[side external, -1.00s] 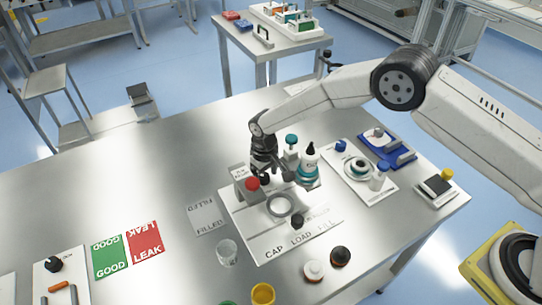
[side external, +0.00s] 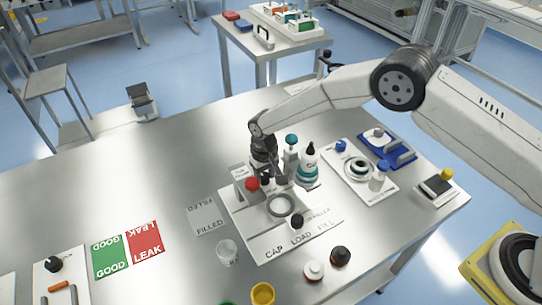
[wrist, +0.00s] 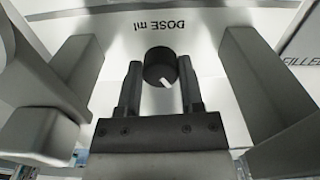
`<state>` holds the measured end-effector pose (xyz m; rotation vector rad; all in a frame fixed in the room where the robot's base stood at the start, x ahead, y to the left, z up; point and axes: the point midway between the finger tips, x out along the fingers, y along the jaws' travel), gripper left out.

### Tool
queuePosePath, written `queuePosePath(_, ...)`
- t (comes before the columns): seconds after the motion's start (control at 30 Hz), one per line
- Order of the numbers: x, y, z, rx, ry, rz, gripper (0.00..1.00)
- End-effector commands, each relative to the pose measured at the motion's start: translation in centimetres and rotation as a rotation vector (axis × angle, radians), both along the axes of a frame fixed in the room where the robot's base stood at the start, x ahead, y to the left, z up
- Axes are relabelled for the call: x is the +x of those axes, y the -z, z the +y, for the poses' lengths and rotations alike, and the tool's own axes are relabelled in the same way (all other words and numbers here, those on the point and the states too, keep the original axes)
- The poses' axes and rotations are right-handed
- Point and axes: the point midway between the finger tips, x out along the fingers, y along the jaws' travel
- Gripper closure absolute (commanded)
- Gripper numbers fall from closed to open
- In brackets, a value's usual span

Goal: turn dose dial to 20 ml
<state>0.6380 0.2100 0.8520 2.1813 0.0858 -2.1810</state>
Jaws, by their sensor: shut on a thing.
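The dose dial (wrist: 159,66) is a black round knob with a white pointer mark. In the wrist view it stands on a pale panel under the printed words DOSE ml (wrist: 169,26), which appear upside down. The white mark points to the lower right in that picture. My gripper (wrist: 160,70) has one dark finger on each side of the knob and is shut on it. There the dial is largely hidden by my gripper.
A teal-labelled bottle (side external: 308,167) and a teal-topped pump (side external: 291,150) stand close on the right. A clear cup (side external: 227,251) and round caps (side external: 314,270) are in front. A ring holder (side external: 281,205) is on the station.

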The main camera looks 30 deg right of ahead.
Motion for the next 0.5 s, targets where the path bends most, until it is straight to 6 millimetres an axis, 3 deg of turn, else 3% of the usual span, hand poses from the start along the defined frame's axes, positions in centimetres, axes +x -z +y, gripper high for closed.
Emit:
queuePosePath(0.3,0.01,0.01,0.06,0.0,0.203,0.001,1.0)
queuePosePath(0.5,0.01,0.02,0.07,0.0,0.239,0.0,1.0)
